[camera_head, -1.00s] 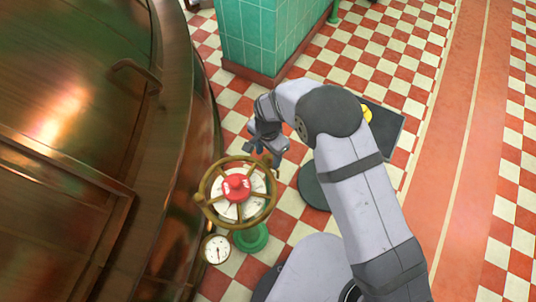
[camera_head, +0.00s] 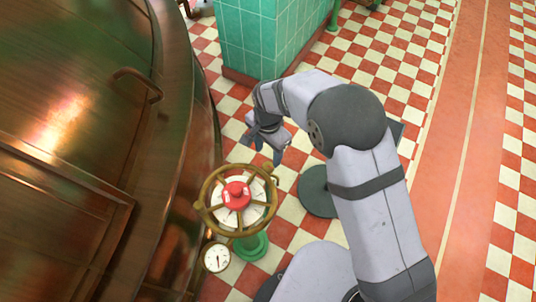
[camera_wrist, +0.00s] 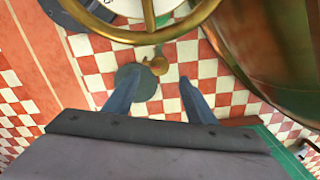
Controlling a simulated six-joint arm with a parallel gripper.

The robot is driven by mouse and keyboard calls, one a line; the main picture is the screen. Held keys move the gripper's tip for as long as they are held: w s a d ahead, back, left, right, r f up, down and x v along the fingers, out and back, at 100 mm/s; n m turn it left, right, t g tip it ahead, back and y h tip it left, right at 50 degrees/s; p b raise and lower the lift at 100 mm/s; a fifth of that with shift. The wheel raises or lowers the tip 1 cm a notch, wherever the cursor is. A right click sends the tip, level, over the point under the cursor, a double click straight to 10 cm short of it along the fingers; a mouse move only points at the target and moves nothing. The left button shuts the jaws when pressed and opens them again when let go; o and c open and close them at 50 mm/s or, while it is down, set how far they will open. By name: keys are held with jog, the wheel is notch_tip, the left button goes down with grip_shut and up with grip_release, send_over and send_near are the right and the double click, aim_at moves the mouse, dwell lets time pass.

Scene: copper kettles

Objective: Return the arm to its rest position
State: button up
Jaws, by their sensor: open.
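My gripper (camera_head: 262,152) is open and empty, hanging above and just behind the brass handwheel in the head view. In the wrist view its two blue-grey fingers (camera_wrist: 158,84) stand apart with floor between and beyond them. The handwheel has a brass rim (camera_wrist: 150,37), spokes and a red hub (camera_head: 237,191) over a white dial. It stands on a green post (camera_head: 251,246). My fingers look apart from the rim. My arm is bent, reaching from the lower right.
A large copper kettle (camera_head: 70,110) fills the left side. A small gauge (camera_head: 216,257) sits below the wheel. A green tiled block (camera_head: 262,40) stands behind my gripper. A round dark disc (camera_head: 318,191) lies on the checkered floor. Open floor (camera_head: 470,150) lies at the right.

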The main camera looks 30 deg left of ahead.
dwell(0.4)
jog(key=w+d+r+n, duration=0.15)
jog(key=d+r, duration=0.25)
jog(key=d, duration=0.6)
jog(key=w+d+r, duration=0.3)
jog(key=d+r, duration=0.2)
jog(key=d, duration=0.6)
jog(key=s+d+r+n, duration=0.1)
jog(key=s+d, duration=0.5)
jog(key=d, duration=0.3)
jog(key=s+d+r+n, duration=0.1)
jog(key=s+d+r, duration=0.1)
jog(key=s+d, duration=0.45)
notch_tip(320, 180, up, 18)
jog(key=w+d+p, duration=0.1)
jog(key=p, duration=1.7)
jog(key=shift+w+d+r+p, duration=0.15)
jog(key=shift+w+d+p, duration=0.1)
jog(key=shift+d+p, duration=0.05)
